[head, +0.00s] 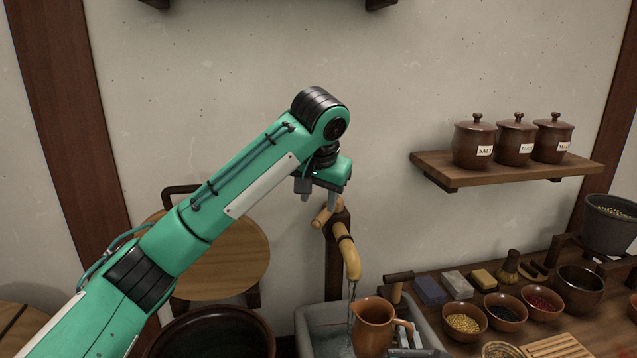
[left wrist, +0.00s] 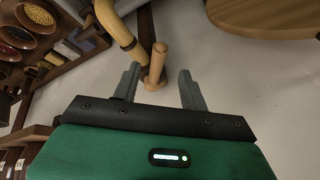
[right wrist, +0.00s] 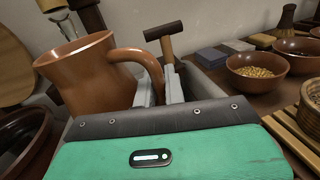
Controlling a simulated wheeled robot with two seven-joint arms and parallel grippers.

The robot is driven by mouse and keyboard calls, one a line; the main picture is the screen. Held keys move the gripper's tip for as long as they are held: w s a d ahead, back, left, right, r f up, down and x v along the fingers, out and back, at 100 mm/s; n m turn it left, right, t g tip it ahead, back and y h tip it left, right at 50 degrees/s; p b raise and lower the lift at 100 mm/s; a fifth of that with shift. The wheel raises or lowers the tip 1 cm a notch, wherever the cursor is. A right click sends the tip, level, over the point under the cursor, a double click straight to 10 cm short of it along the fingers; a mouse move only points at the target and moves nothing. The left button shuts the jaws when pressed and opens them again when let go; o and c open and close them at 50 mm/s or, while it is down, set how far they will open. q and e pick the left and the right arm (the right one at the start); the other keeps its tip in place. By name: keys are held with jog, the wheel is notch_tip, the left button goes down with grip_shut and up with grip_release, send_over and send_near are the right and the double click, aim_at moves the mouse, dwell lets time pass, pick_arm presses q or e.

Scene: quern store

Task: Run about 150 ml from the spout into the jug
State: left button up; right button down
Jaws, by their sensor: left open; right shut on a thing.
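The yellow spout (head: 347,255) curves down from a dark post above a grey basin. A thin stream of water (head: 351,300) falls from it, close to the lip of the brown jug (head: 373,325); I cannot tell whether it lands inside. My right gripper (right wrist: 158,88) is shut on the jug's handle (right wrist: 150,62), holding the jug about upright over the basin. The water level inside is hidden. My left gripper (head: 318,195) is open by the wooden tap handle (head: 325,212). In the left wrist view the handle (left wrist: 157,65) stands between its open fingers.
The grey basin (head: 308,318) lies under the spout. A wooden mallet-like tool (right wrist: 164,32) stands behind the jug. To the right, a table holds bowls of grain (head: 464,320) and blocks (head: 428,290). A shelf (head: 505,168) carries lidded jars. A round stool (head: 225,262) stands left.

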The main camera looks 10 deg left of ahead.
aim_at(385, 320)
pick_arm(q)
jog(key=shift+v, duration=2.1)
pick_arm(e)
jog(key=shift+r, duration=0.1)
jog(key=w+a, duration=0.1)
jog(key=w, duration=0.1)
jog(key=w+a, duration=0.3)
jog(key=w, duration=0.1)
jog(key=shift+w+a, duration=0.1)
jog(key=shift+a, duration=0.3)
pick_arm(q)
jog(key=shift+d, duration=0.1)
pick_arm(e)
jog(key=shift+s+d, duration=0.25)
jog(key=shift+s, duration=0.05)
jog(key=s+d, duration=0.4)
jog(key=s, duration=0.1)
jog(key=shift+s+d, duration=0.2)
jog(key=shift+s, duration=0.15)
pick_arm(q)
jog(key=shift+c, duration=0.4)
